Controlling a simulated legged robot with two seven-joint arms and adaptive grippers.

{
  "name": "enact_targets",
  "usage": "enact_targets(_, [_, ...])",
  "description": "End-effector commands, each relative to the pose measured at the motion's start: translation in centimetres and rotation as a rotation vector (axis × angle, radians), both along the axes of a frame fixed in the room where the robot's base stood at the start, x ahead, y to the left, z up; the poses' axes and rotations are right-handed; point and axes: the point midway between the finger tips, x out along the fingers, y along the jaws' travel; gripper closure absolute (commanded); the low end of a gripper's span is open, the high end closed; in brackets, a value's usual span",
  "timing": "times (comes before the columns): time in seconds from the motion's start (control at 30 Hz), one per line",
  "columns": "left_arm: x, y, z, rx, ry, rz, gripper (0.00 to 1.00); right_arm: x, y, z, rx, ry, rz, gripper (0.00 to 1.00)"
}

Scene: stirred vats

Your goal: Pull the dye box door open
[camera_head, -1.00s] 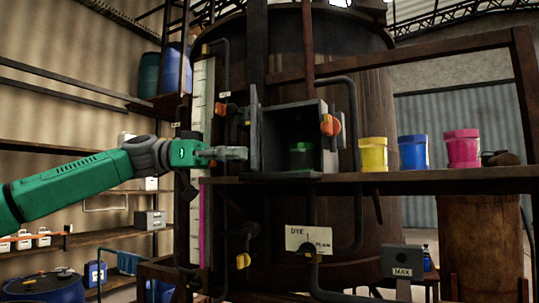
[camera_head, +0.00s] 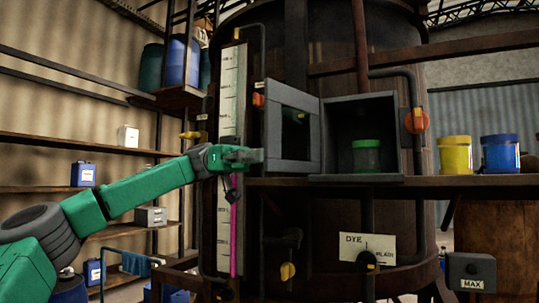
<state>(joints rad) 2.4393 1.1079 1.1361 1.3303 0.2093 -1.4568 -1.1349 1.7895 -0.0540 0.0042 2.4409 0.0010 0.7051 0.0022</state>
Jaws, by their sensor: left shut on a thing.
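The dye box (camera_head: 405,140) is a grey box on the shelf in front of the large vat. Its front is open, and a jar with a green lid (camera_head: 366,155) stands inside. The dye box door (camera_head: 273,125), a grey frame around a pane, is swung wide open to the left of the box, its face turned toward me. My left gripper (camera_head: 256,156) is shut at the door's lower outer edge; its fingertips hide the exact part held. My right gripper is not in view.
Yellow (camera_head: 455,155) and blue (camera_head: 500,154) jars stand on the shelf (camera_head: 470,183) to the right. A tall gauge (camera_head: 231,90) stands just behind my left gripper. A dark pipe with an orange valve (camera_head: 416,121) runs beside the box.

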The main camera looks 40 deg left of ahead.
Motion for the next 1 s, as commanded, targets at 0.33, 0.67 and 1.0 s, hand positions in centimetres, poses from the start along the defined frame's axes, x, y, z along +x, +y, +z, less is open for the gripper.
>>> enact_targets(0.33, [-0.1,1.7,0.0,-0.014,-0.001,-0.019,1.00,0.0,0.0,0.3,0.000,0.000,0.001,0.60])
enact_targets(0.67, [-0.1,1.9,0.1,-0.016,-0.001,-0.015,0.69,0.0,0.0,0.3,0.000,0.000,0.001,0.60])
enact_targets(1.0, [-0.1,2.0,0.0,-0.014,-0.001,-0.017,0.69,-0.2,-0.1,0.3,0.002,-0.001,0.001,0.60])
